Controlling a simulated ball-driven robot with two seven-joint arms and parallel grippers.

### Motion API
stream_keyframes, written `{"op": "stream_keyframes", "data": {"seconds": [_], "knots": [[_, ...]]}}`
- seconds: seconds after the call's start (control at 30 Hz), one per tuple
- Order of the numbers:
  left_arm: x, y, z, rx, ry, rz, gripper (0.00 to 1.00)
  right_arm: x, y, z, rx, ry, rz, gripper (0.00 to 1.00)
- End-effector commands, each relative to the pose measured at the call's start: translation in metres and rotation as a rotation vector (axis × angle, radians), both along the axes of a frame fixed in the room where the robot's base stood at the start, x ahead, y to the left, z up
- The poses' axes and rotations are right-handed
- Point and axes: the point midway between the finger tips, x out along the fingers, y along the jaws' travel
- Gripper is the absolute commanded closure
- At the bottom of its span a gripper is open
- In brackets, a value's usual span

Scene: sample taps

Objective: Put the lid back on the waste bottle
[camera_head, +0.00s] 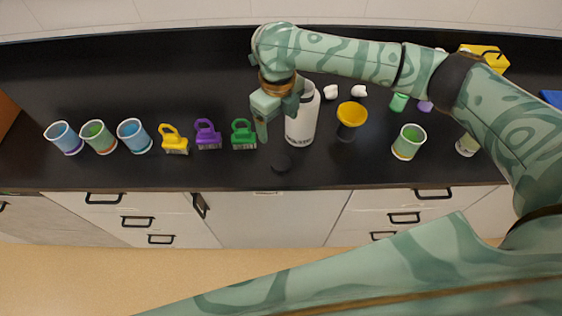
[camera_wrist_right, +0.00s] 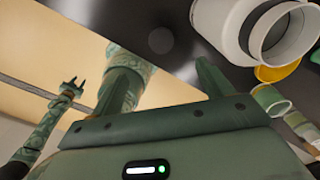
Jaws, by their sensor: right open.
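The white waste bottle (camera_head: 301,128) stands upright on the black counter, its top partly hidden behind my right gripper. In the right wrist view the bottle (camera_wrist_right: 228,22) shows at the upper right with its mouth open and uncovered. A dark round lid (camera_head: 281,162) lies flat on the counter in front of the bottle, near the front edge. It is a faint dark disc in the right wrist view (camera_wrist_right: 160,40), seen between the fingers. My right gripper (camera_head: 277,126) is open and empty, just left of the bottle and above the lid. My left gripper (camera_wrist_right: 73,86) shows small in the wrist view, fingers apart and empty.
Green (camera_head: 244,134), purple (camera_head: 208,133) and yellow (camera_head: 174,139) clip-like items stand left, with several cups (camera_head: 98,137) farther left. A yellow funnel (camera_head: 352,115) on a dark holder stands right of the bottle. A green-filled cup (camera_head: 408,142) is farther right.

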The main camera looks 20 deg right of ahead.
Motion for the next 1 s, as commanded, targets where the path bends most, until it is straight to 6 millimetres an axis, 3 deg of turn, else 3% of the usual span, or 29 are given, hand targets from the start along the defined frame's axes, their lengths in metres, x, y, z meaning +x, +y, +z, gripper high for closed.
{"op": "stream_keyframes", "data": {"seconds": [0.3, 0.5, 1.0], "knots": [[-0.002, 0.000, -0.020, 0.001, 0.006, 0.000, 0.64, -0.001, 0.000, -0.069, 0.001, 0.005, -0.003, 0.21], [-0.003, 0.001, -0.027, 0.001, 0.008, 0.000, 0.64, -0.001, 0.000, -0.099, 0.001, 0.002, -0.001, 0.21], [-0.004, 0.002, -0.028, 0.002, 0.009, 0.000, 0.64, -0.001, 0.000, -0.108, 0.000, 0.000, -0.001, 0.21]]}}
